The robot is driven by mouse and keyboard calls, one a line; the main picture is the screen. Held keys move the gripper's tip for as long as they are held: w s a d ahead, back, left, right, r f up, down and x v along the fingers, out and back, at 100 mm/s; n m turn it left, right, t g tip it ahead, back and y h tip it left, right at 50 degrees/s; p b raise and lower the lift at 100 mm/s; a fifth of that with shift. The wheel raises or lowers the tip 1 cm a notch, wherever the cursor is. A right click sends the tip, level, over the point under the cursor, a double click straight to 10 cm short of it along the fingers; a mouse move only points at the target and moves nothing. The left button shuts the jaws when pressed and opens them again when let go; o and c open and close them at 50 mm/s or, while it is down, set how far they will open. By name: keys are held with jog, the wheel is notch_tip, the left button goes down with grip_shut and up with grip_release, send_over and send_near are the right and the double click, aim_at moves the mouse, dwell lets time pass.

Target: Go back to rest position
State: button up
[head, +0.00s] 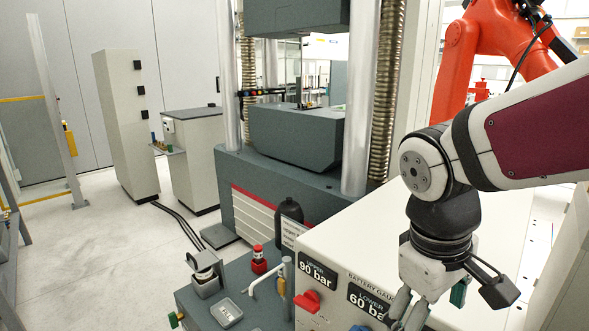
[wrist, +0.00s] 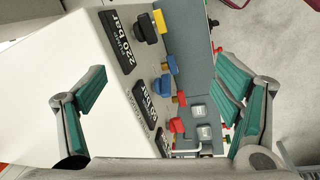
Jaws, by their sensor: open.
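My gripper (head: 430,312) hangs at the lower right in the head view, pointing down beside the white control box (head: 340,235). In the wrist view my gripper (wrist: 162,72) has its two teal-padded fingers spread wide apart, with nothing between them. The control box (wrist: 70,60) lies beyond the fingers there, with its knobs in the gap. My gripper holds nothing. Its fingertips are partly cut off at the bottom of the head view, and I cannot tell their exact distance to the box.
The box carries a red knob (head: 306,301) and pressure labels. A testing machine with a steel column (head: 361,100) stands behind it. An orange robot arm (head: 455,60) is behind my arm. Grey cabinets (head: 125,125) stand at left; the floor (head: 110,255) there is mostly clear.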

jog(key=s+r+m+t+y, duration=0.2)
jog(key=s+m, duration=0.3)
jog(key=s, duration=0.3)
jog(key=shift+s+d+r+t, duration=0.2)
jog(key=shift+d+r+t, duration=0.1)
jog(key=shift+r+t, duration=0.45)
